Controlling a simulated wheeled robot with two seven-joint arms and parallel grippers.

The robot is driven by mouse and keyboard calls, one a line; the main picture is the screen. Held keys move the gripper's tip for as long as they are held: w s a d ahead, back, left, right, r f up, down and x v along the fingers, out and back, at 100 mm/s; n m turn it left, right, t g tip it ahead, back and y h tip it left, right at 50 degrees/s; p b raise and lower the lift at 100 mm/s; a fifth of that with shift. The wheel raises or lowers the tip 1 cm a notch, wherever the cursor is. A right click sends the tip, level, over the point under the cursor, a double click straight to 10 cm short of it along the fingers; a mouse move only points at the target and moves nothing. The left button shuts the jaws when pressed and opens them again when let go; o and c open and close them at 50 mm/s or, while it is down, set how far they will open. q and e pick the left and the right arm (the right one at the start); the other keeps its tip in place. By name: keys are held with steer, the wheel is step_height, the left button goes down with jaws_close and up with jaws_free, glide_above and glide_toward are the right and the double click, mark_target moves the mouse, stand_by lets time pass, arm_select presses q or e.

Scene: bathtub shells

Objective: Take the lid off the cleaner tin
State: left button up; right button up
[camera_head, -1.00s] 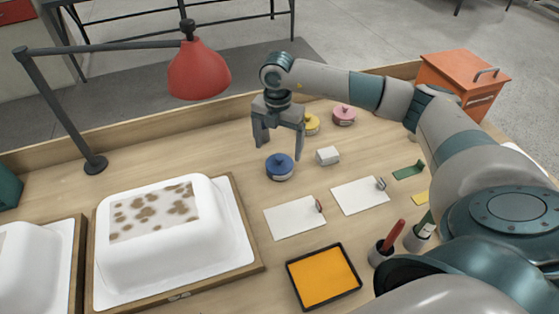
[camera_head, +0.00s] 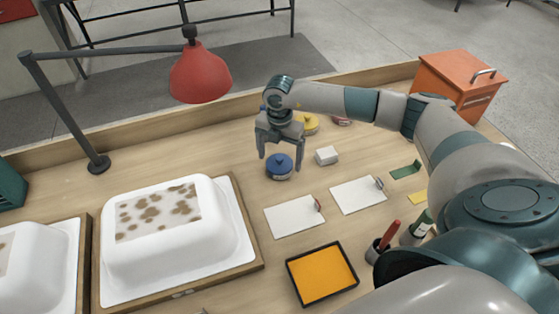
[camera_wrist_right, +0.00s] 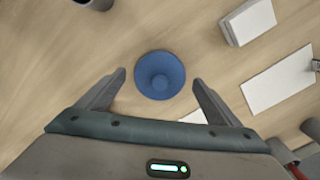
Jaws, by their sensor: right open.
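A low round tin with a blue lid (camera_head: 280,164) stands on the workbench; the lid has a small raised knob in its middle. My right gripper (camera_head: 281,158) points down over it, open, with one finger on each side. In the right wrist view the blue lid (camera_wrist_right: 160,76) lies between the open fingertips, with a gap to each. Whether the fingertips are down to lid height is hard to tell. A tin with a yellow lid (camera_head: 310,124) and one with a pink lid (camera_head: 342,121) stand behind, partly hidden by my right arm. No label names the cleaner tin.
A white block (camera_head: 326,155) stands right of the blue-lidded tin. White cards (camera_head: 294,217) and an orange tray (camera_head: 321,274) lie nearer. A white tub shell (camera_head: 155,245) on a wooden board stands at left, under a red lamp (camera_head: 199,75). An orange drawer box (camera_head: 461,80) stands back right.

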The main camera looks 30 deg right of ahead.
mark_target(279, 157)
stand_by(0.4)
steer(key=c, duration=1.1)
arm_select(q)
steer(key=shift+f, duration=0.15)
arm_select(e)
steer(key=shift+r, duration=0.2)
